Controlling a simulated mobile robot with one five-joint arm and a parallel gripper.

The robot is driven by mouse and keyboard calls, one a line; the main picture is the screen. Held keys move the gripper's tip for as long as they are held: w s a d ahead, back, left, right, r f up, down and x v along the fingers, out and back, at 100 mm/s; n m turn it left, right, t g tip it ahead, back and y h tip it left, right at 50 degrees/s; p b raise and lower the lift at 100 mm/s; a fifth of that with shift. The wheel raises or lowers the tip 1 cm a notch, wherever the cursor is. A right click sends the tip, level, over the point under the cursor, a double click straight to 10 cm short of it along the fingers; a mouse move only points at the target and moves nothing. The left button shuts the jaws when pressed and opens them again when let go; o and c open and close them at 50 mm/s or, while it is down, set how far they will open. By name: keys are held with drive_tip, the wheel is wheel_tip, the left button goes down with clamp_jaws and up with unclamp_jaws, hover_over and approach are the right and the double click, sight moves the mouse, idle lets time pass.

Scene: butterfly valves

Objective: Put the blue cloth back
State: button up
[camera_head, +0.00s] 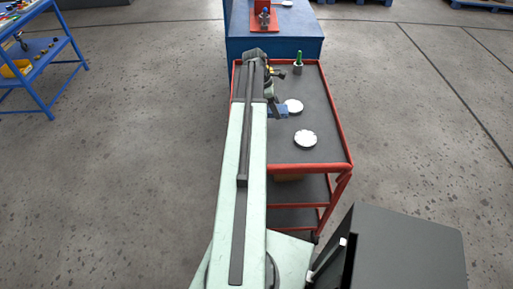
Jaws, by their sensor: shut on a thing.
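The blue cloth (279,111) is a small blue patch over the left part of the red-framed cart (325,145) with a grey top. My gripper (274,101) is at the end of my extended arm, right above the cloth, and is shut on it. My arm hides part of the cart's left side. I cannot tell whether the cloth touches the cart top.
Two white round discs (305,139) lie on the cart, to the right of the cloth. A green-topped item (298,63) stands at its far end. Behind is a blue workbench (275,47) with a red fixture (264,18).

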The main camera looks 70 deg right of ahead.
sight(285, 108)
drive_tip(key=s+d+f, duration=0.1)
drive_tip(key=s+d+f+b, duration=0.1)
drive_tip(key=s+d+f, duration=0.1)
drive_tip(key=d, duration=0.1)
drive_tip(key=shift+d, duration=0.1)
drive_tip(key=shift+s+d+r, duration=0.1)
drive_tip(key=shift+s+d, duration=0.1)
drive_tip(key=w+a, duration=0.2)
drive_tip(key=a, duration=0.2)
drive_tip(key=w+a+f+b, duration=0.1)
drive_tip(key=w+a, duration=0.2)
drive_tip(key=a, duration=0.1)
drive_tip(key=w+a, duration=0.3)
drive_tip(key=a, duration=0.2)
drive_tip(key=shift+w+f+b, duration=0.1)
drive_tip(key=shift+f+b, duration=0.05)
drive_tip(key=shift+b, duration=0.15)
drive_tip(key=f+b, duration=0.4)
drive_tip(key=shift+w+a, duration=0.25)
drive_tip(key=shift+a, duration=0.1)
drive_tip(key=shift+r, duration=0.25)
drive_tip(key=shift+f, duration=0.15)
drive_tip(key=o, duration=1.2)
